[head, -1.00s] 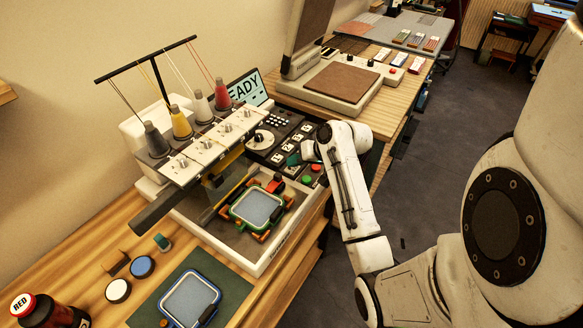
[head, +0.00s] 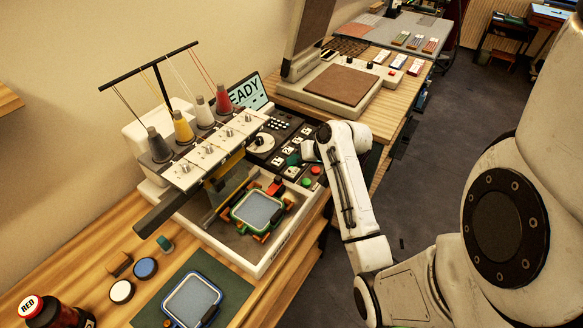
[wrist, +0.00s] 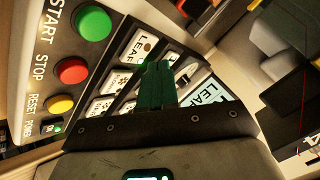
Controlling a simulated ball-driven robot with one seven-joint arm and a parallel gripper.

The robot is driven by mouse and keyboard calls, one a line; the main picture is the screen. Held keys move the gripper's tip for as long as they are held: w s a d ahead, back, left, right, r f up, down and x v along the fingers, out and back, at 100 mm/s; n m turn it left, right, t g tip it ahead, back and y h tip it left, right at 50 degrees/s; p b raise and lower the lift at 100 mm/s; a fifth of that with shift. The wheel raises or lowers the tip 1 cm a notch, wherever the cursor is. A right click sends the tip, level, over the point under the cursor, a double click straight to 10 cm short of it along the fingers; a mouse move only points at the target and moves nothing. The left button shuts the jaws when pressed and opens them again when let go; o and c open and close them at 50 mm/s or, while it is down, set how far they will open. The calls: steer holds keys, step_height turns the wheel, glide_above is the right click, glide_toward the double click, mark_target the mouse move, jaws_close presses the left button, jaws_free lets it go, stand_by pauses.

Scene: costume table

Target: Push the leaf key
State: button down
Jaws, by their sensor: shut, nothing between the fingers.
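The leaf key (wrist: 138,45) is a white key with a dark picture and the letters LEAF, on the machine's dark key panel in the wrist view. My gripper (wrist: 157,68) has its green fingers shut and empty, with the tips over the keys right beside the leaf key's lower edge. I cannot tell whether they touch a key. In the head view my gripper (head: 293,159) is at the right part of the key panel (head: 277,143), partly hidden by my wrist. The key lettering is too small to read there.
Green START (wrist: 94,23), red STOP (wrist: 72,71) and yellow RESET (wrist: 61,105) buttons lie left of the keys in the wrist view. The embroidery machine holds several thread cones and a green hoop (head: 257,209). Its screen (head: 246,93) reads READY, partly hidden.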

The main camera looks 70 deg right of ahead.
mark_target(295, 171)
steer(key=shift+r, duration=0.1)
step_height(295, 171, up, 6)
steer(key=p, duration=0.5)
stand_by(2.4)
